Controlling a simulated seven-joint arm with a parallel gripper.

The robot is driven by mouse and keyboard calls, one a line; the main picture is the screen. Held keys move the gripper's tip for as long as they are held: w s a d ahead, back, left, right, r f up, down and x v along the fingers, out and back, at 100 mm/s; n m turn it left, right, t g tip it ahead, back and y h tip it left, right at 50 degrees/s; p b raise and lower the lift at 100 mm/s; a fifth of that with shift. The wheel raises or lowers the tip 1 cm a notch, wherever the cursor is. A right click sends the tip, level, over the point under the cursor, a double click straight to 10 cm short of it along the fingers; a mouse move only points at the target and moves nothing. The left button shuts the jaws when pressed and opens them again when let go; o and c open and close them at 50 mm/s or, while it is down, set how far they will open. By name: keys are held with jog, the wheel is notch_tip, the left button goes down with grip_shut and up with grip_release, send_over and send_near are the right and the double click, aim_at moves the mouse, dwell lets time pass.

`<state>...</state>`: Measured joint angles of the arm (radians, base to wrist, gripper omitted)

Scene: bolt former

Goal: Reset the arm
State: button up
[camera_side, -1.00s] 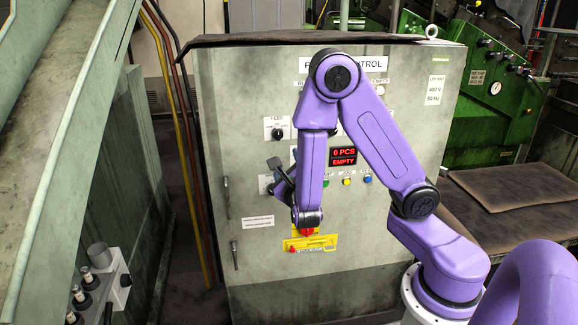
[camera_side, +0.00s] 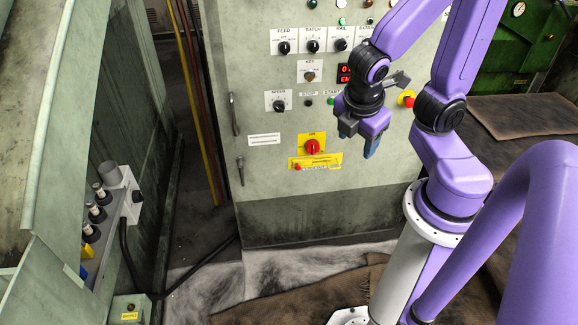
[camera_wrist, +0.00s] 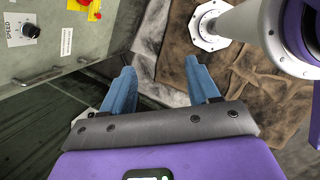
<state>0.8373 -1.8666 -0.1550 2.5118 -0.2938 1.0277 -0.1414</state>
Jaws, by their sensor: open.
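My gripper (camera_side: 358,141) hangs in front of the grey control cabinet (camera_side: 270,205) in the side view, pointing down, clear of the knobs. In the wrist view its two blue fingers (camera_wrist: 160,84) stand apart with nothing between them. Below the fingers are the floor and brown mats (camera_wrist: 240,100). The cabinet panel carries rows of black knobs (camera_side: 313,46), a key switch (camera_side: 308,76) and a red rotary switch on a yellow plate (camera_side: 312,147).
A red emergency button (camera_side: 407,98) sits on the panel close to my arm. A grey box with several cylindrical fittings (camera_side: 112,200) stands at the left. Green machinery (camera_side: 525,50) and a brown-covered bench (camera_side: 525,115) are at the right. Open space lies below my gripper.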

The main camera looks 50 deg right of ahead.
jog(key=s+a+r+m+g+y, duration=0.1)
jog(key=s+a+r+m+y, duration=0.1)
jog(key=s+a+m+y, duration=0.1)
jog(key=shift+s+a+y, duration=0.5)
jog(key=shift+s+a, duration=0.25)
jog(key=shift+a, duration=0.4)
jog(key=shift+f, duration=0.1)
dwell(0.9)
